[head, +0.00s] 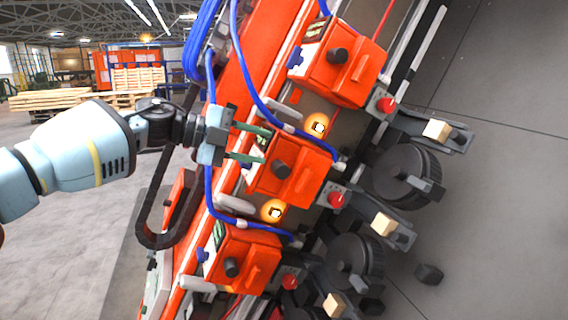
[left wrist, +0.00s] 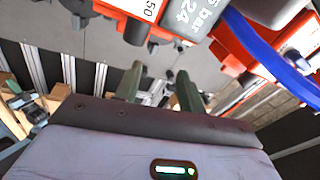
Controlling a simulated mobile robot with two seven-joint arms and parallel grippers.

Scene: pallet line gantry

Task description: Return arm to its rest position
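My left arm comes in from the left in the head view. Its gripper (head: 263,146) has two dark green fingers spread apart, pointing right at the middle orange box (head: 303,178) of the gantry line. In the left wrist view the same fingers (left wrist: 158,88) stand apart with nothing held between them. I cannot tell whether the fingertips touch the box. My right arm and gripper are in neither view.
The tilted orange gantry carries more orange boxes (head: 345,68), red buttons (head: 336,199), lit lamps (head: 317,125), dark wheels (head: 402,174) and blue hoses (head: 240,62). A black cable loop (head: 150,205) hangs below my gripper. Wooden pallets (head: 50,99) stand far left. Open floor lies right.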

